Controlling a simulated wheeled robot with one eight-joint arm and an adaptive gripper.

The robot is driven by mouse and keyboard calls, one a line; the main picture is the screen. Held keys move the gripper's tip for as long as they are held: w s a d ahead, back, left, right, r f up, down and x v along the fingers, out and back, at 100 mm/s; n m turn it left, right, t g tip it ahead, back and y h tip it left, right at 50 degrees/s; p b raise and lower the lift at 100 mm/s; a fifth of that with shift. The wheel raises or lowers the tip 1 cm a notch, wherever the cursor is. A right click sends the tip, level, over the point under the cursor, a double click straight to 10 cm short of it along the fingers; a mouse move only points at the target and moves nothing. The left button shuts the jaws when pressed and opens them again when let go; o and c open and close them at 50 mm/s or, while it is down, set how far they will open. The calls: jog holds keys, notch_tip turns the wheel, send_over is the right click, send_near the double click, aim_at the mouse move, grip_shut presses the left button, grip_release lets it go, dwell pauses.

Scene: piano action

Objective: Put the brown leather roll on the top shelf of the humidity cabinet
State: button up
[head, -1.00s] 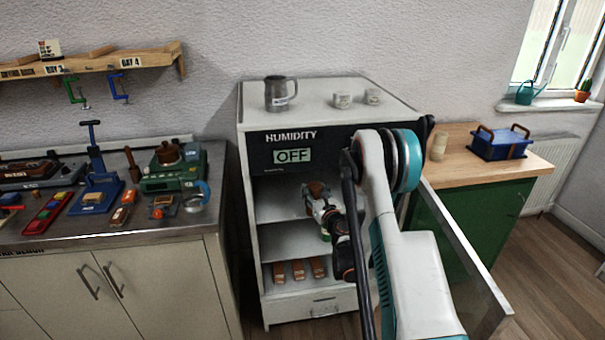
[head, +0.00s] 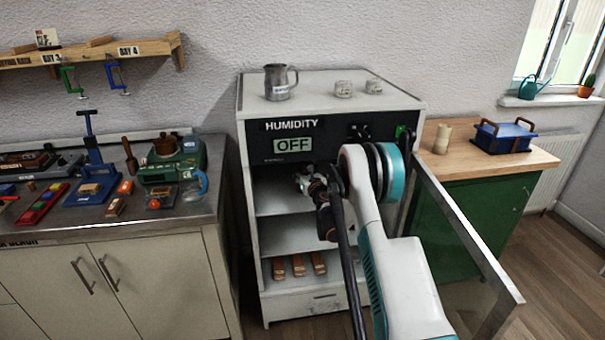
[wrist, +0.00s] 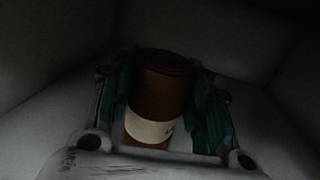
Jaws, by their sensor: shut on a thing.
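The humidity cabinet (head: 246,240) stands open in the head view, its display reading OFF. My gripper (head: 304,180) is inside its upper compartment, above the bare top shelf (head: 272,203). In the wrist view my gripper (wrist: 163,110) is shut on the brown leather roll (wrist: 163,85), with a teal-lined finger on each side. The roll looks upright and carries a cream label band. Pale cabinet walls surround it in dim light. In the head view the roll is mostly hidden by my gripper and arm. I cannot tell whether it touches the shelf.
The cabinet's open door (head: 465,235) stands out to the right, beside my arm. Several brown bars (head: 298,266) lie on a lower shelf. A metal jug (head: 279,82) and two small pots stand on the cabinet top. A cluttered workbench (head: 140,222) is at the left.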

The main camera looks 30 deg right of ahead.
jog(key=shift+f, duration=0.15)
jog(key=o, duration=1.1)
jog(key=shift+s, duration=0.15)
jog(key=s+a+p, duration=0.1)
jog(key=s+p, duration=0.3)
jog(key=s, duration=0.7)
jog(key=shift+s+a, duration=0.25)
jog(key=shift+s, duration=0.15)
